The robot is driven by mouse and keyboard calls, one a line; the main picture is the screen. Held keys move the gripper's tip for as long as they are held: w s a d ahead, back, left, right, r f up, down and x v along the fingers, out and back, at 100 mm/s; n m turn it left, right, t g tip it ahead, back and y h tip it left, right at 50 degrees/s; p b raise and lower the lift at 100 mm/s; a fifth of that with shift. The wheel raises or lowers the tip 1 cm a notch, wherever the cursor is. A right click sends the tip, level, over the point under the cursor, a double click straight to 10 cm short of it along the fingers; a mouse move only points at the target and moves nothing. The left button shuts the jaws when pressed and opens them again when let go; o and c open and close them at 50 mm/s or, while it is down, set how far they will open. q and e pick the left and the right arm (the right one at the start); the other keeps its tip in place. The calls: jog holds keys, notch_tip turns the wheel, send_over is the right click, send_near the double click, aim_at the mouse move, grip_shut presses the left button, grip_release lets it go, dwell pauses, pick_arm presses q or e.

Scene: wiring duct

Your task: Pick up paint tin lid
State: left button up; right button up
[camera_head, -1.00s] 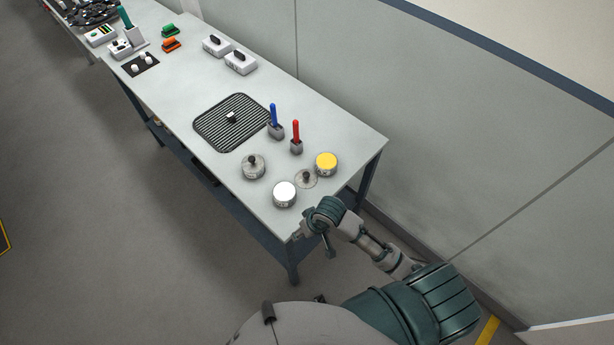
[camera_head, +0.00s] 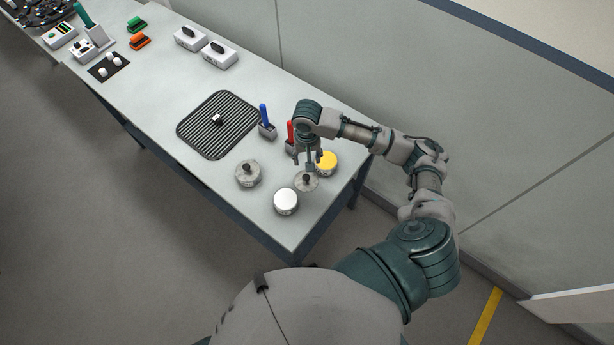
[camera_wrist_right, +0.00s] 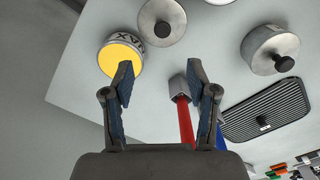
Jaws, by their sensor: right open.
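The loose paint tin lid (camera_head: 306,183) is a grey disc with a dark knob, lying on the table between the yellow and white tins. In the right wrist view the lid (camera_wrist_right: 160,32) is at the top, beyond my fingertips. My right gripper (camera_head: 309,164) is above the table close to the lid, pointing down; in the wrist view its two fingers (camera_wrist_right: 161,75) are apart with nothing between them. A yellow-topped tin (camera_head: 328,160) is beside the gripper, and a white-topped tin (camera_head: 286,202) is nearer the table's front. My left gripper is out of view.
A lidded grey tin (camera_head: 248,174) stands to the left. Blue-handled (camera_head: 265,116) and red-handled (camera_wrist_right: 185,120) tools stand in holders close to my right gripper. A black ribbed mat (camera_head: 195,139) lies further left. A wall runs behind the table.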

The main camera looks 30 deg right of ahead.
send_over(306, 177)
jog(key=f, duration=0.4)
jog(key=shift+w+d+f, duration=0.25)
jog(key=shift+w, duration=0.1)
jog(key=shift+w+a+f, duration=0.1)
jog(key=shift+a+f, duration=0.05)
jog(key=shift+f, duration=0.25)
jog(key=shift+w+a+f, duration=0.1)
jog(key=shift+f, duration=0.3)
jog(key=shift+a+f, duration=0.2)
jog(key=shift+f, duration=0.25)
jog(key=shift+a+f, duration=0.2)
jog(key=shift+f, duration=0.25)
jog(key=f, duration=0.3)
jog(key=s+d+f, duration=0.1)
jog(key=shift+f, duration=0.3)
jog(key=shift+d+f, duration=0.15)
jog(key=shift+a, duration=0.2)
jog(key=c, duration=0.8)
jog(key=shift+s+a, duration=0.1)
jog(key=shift+a, duration=0.05)
jog(key=shift+c, duration=1.3)
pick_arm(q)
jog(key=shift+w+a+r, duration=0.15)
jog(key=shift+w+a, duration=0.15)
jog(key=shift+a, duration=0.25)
